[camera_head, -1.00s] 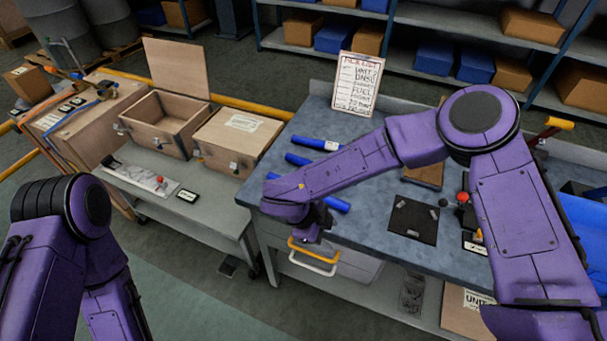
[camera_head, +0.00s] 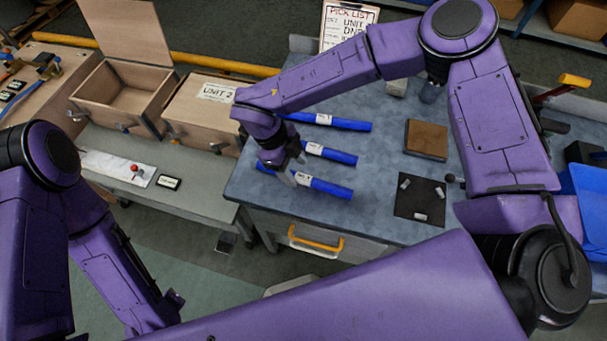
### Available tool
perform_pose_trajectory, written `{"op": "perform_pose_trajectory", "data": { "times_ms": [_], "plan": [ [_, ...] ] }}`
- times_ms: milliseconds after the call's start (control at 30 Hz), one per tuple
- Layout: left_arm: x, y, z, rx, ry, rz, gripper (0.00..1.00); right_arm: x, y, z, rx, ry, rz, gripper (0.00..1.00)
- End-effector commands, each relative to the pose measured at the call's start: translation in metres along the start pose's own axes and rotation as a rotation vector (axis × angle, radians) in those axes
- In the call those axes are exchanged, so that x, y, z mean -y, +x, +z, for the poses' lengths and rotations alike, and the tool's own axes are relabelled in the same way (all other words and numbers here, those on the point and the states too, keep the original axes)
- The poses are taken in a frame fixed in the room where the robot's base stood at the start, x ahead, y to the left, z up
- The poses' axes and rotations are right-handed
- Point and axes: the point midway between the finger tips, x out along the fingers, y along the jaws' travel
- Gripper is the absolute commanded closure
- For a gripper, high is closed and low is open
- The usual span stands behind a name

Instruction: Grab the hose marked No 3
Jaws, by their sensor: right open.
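Three blue hoses with white labels lie side by side on the grey-blue workbench (camera_head: 375,190). They are the back hose (camera_head: 345,124), the middle hose (camera_head: 338,156) and the front hose (camera_head: 330,189). The label markings are too small to read, so I cannot tell which is No 3. My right gripper (camera_head: 292,173) is open and points down at the left part of the front hose, close to its label. I cannot tell whether it touches the hose. My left gripper (camera_head: 168,308) hangs low at the left, away from the bench, and its fingers are not clear.
A pick list board (camera_head: 346,25) stands at the back. A brown block (camera_head: 426,139) and a black mat (camera_head: 420,199) lie right of the hoses. An open wooden box (camera_head: 122,92) and a box marked UNIT 2 (camera_head: 200,108) stand left. A blue bin (camera_head: 590,205) is at the right edge.

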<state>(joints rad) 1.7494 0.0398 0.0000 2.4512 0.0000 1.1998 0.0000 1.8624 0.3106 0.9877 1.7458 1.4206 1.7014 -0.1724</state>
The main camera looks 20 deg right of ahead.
Motion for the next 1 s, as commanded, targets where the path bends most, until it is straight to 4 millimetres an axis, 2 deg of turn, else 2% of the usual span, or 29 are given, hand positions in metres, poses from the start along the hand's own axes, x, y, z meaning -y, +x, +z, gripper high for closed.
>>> {"op": "perform_pose_trajectory", "data": {
  "times_ms": [133, 267, 500, 533, 700, 1000],
  "plan": [
    [0.002, -0.019, -0.009, -0.001, 0.000, 0.001, 0.57, 0.005, 0.023, -0.002, -0.007, 0.000, 0.005, 0.42],
    [0.002, -0.022, -0.010, -0.002, -0.001, 0.001, 0.57, 0.006, 0.044, 0.001, -0.005, 0.000, 0.003, 0.42],
    [0.002, -0.021, -0.009, -0.001, -0.001, 0.001, 0.57, 0.006, 0.051, 0.002, -0.003, -0.001, 0.000, 0.42],
    [0.002, -0.021, -0.009, -0.001, -0.001, 0.001, 0.57, 0.006, 0.051, 0.002, -0.003, -0.001, 0.000, 0.45],
    [0.002, -0.021, -0.009, -0.001, -0.001, 0.001, 0.57, 0.006, 0.050, 0.002, -0.003, -0.001, 0.000, 1.00],
    [0.002, -0.021, -0.009, -0.002, -0.001, 0.001, 0.57, 0.007, 0.050, 0.002, -0.002, -0.001, -0.001, 1.00]
  ]
}}
